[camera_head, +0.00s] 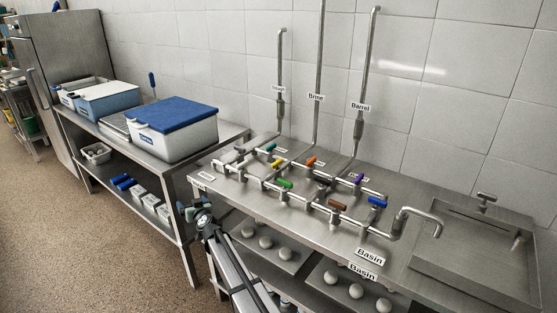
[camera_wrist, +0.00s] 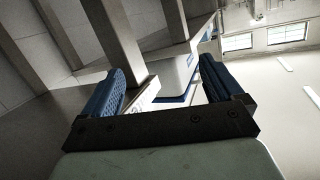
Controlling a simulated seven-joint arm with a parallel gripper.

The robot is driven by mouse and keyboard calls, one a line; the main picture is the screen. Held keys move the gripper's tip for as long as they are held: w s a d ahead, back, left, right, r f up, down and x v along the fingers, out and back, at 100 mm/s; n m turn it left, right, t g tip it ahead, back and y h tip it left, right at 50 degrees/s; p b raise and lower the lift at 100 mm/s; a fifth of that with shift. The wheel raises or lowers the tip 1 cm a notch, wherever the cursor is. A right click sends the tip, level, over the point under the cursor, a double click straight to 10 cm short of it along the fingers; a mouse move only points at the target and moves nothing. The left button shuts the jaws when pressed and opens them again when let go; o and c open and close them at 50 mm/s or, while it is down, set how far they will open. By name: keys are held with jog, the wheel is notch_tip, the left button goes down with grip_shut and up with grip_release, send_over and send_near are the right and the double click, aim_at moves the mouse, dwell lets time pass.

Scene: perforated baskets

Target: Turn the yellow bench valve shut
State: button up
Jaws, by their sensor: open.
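The yellow valve handle (camera_head: 276,166) is a small lever on the steel pipework on top of the bench, in the head view. It sits between the teal handle (camera_head: 271,147) behind it and the green handle (camera_head: 285,183) in front. My gripper (camera_head: 190,209) is low at the left front corner of the bench, apart from the valve. In the wrist view my gripper (camera_wrist: 162,86) shows two blue ribbed fingers spread apart with nothing held between them. The yellow valve is not visible in the wrist view.
Orange (camera_head: 311,161), purple (camera_head: 360,178), brown (camera_head: 337,205) and blue (camera_head: 377,201) handles crowd the same pipes. Upright pipes (camera_head: 281,75) rise behind. A blue-lidded bin (camera_head: 175,140) stands on the left table. A sink basin (camera_head: 475,262) is at right.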

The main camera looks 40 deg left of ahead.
jog(key=s+a+r+g+y, duration=0.1)
jog(key=s+a+r, duration=0.1)
jog(key=a+r, duration=0.5)
notch_tip(320, 180, up, 21)
jog(key=n+g+h, duration=0.4)
jog(key=n+h, duration=0.2)
jog(key=h, duration=0.5)
send_over(277, 161)
jog(key=d, duration=0.6)
jog(key=x, duration=1.4)
jog(key=shift+s+d, duration=0.15)
jog(key=shift+s, duration=0.1)
jog(key=shift+c, duration=0.2)
jog(key=c, duration=1)
jog(key=shift+m, duration=0.3)
